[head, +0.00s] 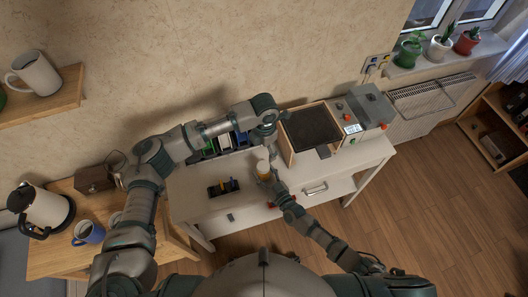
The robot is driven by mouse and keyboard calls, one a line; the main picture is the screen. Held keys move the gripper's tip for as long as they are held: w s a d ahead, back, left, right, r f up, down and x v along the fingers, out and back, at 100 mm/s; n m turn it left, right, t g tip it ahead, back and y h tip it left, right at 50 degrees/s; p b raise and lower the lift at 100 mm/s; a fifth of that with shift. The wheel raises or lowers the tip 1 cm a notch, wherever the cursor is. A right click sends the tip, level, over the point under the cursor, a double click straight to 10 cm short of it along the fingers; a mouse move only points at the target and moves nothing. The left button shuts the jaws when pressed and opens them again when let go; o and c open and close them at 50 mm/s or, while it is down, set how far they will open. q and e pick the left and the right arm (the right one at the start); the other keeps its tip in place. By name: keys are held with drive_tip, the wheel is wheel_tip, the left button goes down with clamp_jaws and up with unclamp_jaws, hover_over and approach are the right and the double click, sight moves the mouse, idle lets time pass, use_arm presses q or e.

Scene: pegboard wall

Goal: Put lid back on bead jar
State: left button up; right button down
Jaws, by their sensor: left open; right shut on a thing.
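A small jar (264,171) with amber contents and a pale top stands out near the front edge of the white table, left of the wooden-sided box. My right gripper (267,178) is shut on the jar, reaching it from the front. Whether the jar rests on the table or is held just above it is hard to tell. My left gripper (269,143) is open, above and behind the jar, apart from it. Whether the pale top is a separate lid is too small to tell; no other lid can be made out.
The white table (205,208) has a black tray (223,188) with small items at its left front. Several coloured things stand behind, partly hidden by my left arm. The wooden-sided box (312,128) and a grey machine (365,110) stand to the right.

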drive_tip(key=shift+c, duration=1.1)
unclamp_jaws()
drive_tip(key=shift+s+d, duration=0.1)
drive_tip(key=v, duration=1.1)
drive_tip(key=shift+s+d, duration=0.25)
drive_tip(key=shift+s, duration=0.05)
drive_tip(key=shift+f, duration=0.1)
